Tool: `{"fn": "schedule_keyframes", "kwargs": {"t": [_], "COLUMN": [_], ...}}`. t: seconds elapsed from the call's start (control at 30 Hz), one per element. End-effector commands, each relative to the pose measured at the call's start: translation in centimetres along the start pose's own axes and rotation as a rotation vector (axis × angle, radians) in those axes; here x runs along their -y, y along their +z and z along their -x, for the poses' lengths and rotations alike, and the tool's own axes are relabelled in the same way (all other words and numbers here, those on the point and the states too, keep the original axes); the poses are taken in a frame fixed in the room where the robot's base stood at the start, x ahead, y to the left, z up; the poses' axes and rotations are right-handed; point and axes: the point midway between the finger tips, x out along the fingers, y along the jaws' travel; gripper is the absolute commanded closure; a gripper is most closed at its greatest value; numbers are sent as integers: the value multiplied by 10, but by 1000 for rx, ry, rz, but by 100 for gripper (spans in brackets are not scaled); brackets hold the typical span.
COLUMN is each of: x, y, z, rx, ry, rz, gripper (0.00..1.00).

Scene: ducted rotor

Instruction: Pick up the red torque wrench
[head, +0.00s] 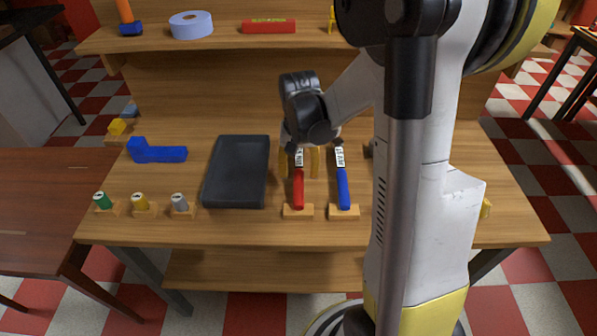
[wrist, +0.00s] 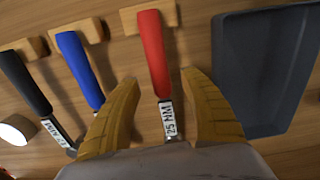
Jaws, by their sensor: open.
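The red torque wrench (head: 298,188) lies on the workbench with its handle end on a small wooden block, beside the blue torque wrench (head: 343,188). In the wrist view the red wrench (wrist: 153,52) runs between the two yellow fingers, with its white size label near them. My gripper (head: 300,162) is open over the label end of the red wrench; in the wrist view the gripper (wrist: 163,105) has one finger on each side of it. The fingers look apart from the wrench. The wrench's head is hidden beneath my gripper.
A dark tray (head: 236,172) lies close left of the red wrench. The blue wrench (wrist: 80,68) and a black wrench (wrist: 24,82) lie on its other side in the wrist view. A blue clamp-like part (head: 157,152) and several small capped pieces (head: 140,204) are further left.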

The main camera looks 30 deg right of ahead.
Motion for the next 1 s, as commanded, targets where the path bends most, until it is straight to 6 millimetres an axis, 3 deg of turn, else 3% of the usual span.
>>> {"fn": "schedule_keyframes", "kwargs": {"t": [0.2, 0.47, 0.63, 1.0], "x": [0, 0, 0, 0], "y": [-2, -2, -2, -2], "z": [-38, -39, -39, -36], "rx": [0, 0, 0, -1], "ry": [0, 0, 0, 0], "rz": [0, 0, 0, 0], "gripper": [48, 50, 100, 100]}}
